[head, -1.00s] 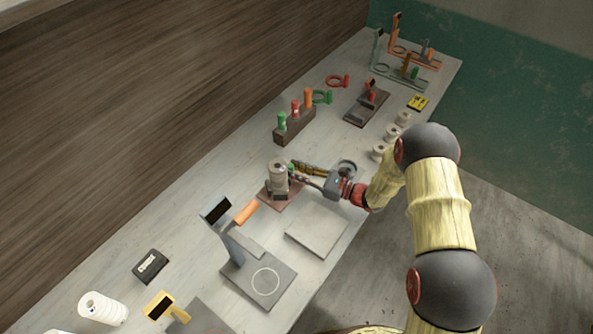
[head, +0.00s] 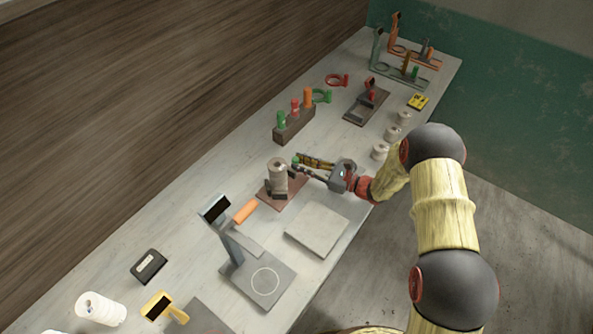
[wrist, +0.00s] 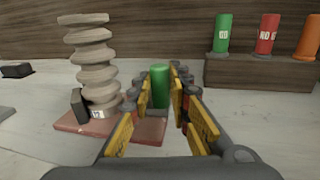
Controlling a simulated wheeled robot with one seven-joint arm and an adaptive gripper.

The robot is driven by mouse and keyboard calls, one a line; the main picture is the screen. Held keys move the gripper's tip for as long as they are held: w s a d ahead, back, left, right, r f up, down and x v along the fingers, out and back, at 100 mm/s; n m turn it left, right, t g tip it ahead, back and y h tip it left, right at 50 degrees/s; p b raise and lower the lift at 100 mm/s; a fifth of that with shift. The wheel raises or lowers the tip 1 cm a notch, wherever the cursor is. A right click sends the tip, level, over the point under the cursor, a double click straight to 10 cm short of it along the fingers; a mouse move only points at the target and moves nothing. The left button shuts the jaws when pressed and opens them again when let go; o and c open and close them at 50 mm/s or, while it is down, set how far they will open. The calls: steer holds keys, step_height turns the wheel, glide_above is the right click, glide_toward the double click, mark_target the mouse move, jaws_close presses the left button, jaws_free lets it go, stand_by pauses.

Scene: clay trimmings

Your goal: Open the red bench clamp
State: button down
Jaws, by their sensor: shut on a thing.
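The red bench clamp has a flat reddish-brown base plate (head: 297,188), which also shows in the wrist view (wrist: 150,131). A ribbed beige clay piece (head: 278,173) stands upright on it between dark jaw blocks. In the wrist view the clay piece (wrist: 93,60) is at left, with one dark block (wrist: 79,105) beside it. My gripper (head: 297,163) is shut on the clamp's green handle (wrist: 160,86), at the plate's far right side.
A brown block (head: 294,126) with green, red and orange upright pieces stands behind the clamp. A pale square slab (head: 318,229) lies in front. A grey stand with a dark screen (head: 214,208) and an orange handle (head: 246,211) are at left. White spools (head: 380,151) stand at right.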

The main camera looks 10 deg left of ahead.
steer(key=shift+w+d, duration=0.1)
steer(key=shift+w, duration=0.15)
steer(key=c, duration=1.9)
jaws_free()
steer(key=shift+w, duration=0.1)
steer(key=shift+d, duration=0.1)
steer(key=s+d, duration=0.1)
steer(key=d, duration=0.6)
steer(key=s+d, duration=0.1)
steer(key=d, duration=0.3)
steer(key=shift+s+d, duration=0.3)
steer(key=shift+d, duration=0.05)
